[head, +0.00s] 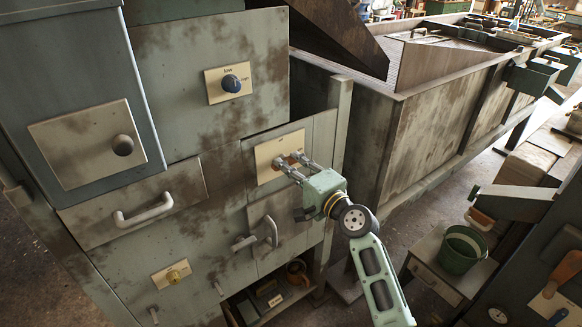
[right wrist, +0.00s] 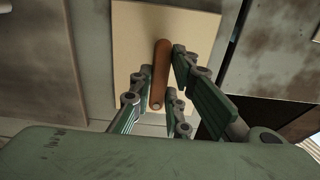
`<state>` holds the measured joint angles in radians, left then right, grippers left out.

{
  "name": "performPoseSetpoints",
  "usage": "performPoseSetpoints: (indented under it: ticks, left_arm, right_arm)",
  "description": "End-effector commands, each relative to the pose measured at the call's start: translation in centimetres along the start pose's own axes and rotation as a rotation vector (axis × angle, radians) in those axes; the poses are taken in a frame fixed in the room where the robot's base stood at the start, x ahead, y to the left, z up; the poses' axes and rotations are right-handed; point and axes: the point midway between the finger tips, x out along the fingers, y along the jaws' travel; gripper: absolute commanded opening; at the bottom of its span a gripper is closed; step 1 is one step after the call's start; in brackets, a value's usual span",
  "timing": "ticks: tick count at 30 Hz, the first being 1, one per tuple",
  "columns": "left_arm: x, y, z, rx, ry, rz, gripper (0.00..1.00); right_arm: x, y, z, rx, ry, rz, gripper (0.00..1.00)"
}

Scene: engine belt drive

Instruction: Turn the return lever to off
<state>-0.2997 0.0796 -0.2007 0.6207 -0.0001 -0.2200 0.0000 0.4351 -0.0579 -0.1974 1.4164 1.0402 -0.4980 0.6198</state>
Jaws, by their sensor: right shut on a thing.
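The return lever (right wrist: 161,70) is a brown-orange bar on a cream plate (right wrist: 132,42) in the right wrist view. It stands nearly upright there, tilted slightly, with its round pivot end at the bottom. The plate also shows in the head view (head: 265,150), on the right part of the cabinet front. My right gripper (head: 291,160) reaches it from the lower right. Its fingers lie on both sides of the lever and are shut on it. In the head view the fingers hide most of the lever. Any label on the plate is unreadable. My left gripper is not in view.
A drawer handle (head: 143,208) and a dark round knob (head: 122,145) are farther left. A large trough (head: 425,130) stands right.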

Motion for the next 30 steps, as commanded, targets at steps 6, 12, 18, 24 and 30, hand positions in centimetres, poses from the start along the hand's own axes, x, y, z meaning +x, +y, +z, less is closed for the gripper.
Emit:
performPoseSetpoints:
  ticks: [6,12,18,24,30]
  left_arm:
    - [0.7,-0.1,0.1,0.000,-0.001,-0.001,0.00]
    - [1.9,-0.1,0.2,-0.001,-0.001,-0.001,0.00]
    - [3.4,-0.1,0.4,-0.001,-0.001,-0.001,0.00]
    - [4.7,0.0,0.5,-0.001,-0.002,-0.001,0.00]
    - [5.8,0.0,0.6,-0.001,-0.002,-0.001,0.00]
  right_arm:
    - [0.0,0.3,0.0,-0.056,-0.001,0.001,0.00]
    - [0.0,0.5,0.0,-0.184,-0.002,0.001,0.00]
    - [0.0,0.6,0.0,-0.366,-0.001,0.001,0.00]
    - [0.0,0.6,-0.1,-0.557,-0.001,0.001,0.00]
    - [0.0,0.7,-0.1,-0.748,-0.002,0.003,0.00]
